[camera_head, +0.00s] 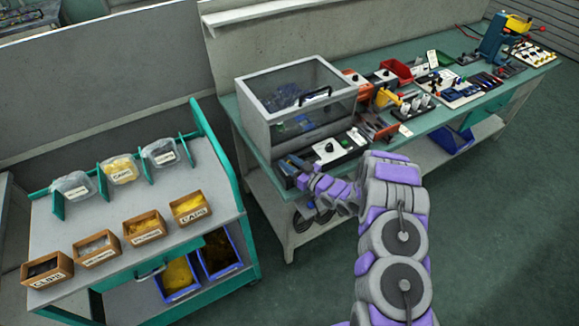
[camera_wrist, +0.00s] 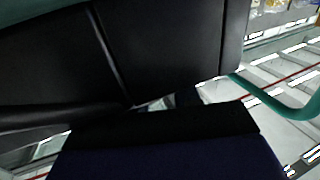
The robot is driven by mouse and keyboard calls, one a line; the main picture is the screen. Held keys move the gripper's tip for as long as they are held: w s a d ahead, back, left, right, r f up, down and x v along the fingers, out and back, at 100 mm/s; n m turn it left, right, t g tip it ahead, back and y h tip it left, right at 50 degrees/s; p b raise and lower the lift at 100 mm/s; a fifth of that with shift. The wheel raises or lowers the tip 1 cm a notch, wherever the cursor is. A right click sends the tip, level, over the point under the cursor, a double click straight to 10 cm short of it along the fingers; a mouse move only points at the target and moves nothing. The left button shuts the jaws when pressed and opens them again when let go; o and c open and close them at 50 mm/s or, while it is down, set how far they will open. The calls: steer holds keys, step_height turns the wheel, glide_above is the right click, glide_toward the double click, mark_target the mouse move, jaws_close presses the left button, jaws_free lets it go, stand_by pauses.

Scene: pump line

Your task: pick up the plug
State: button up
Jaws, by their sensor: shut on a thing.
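My gripper (camera_head: 304,181) is at the front left corner of the workbench, at the end of my purple and grey arm. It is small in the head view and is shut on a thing. The held thing is mostly hidden there, so I cannot tell for sure that it is the plug. In the wrist view, a large black shape fills the upper left and a dark navy block with a black edge (camera_wrist: 165,150) fills the bottom, close to the camera. A small blue piece (camera_head: 288,168) lies at the bench corner beside my gripper.
The green-topped workbench (camera_head: 440,120) carries a clear-lidded box (camera_head: 305,95), a white panel with a black knob (camera_head: 333,150), a red bin (camera_head: 396,69) and tools. A grey cart (camera_head: 75,215) with several labelled bins stands left. The green floor (camera_head: 500,210) at right is clear.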

jaws_close()
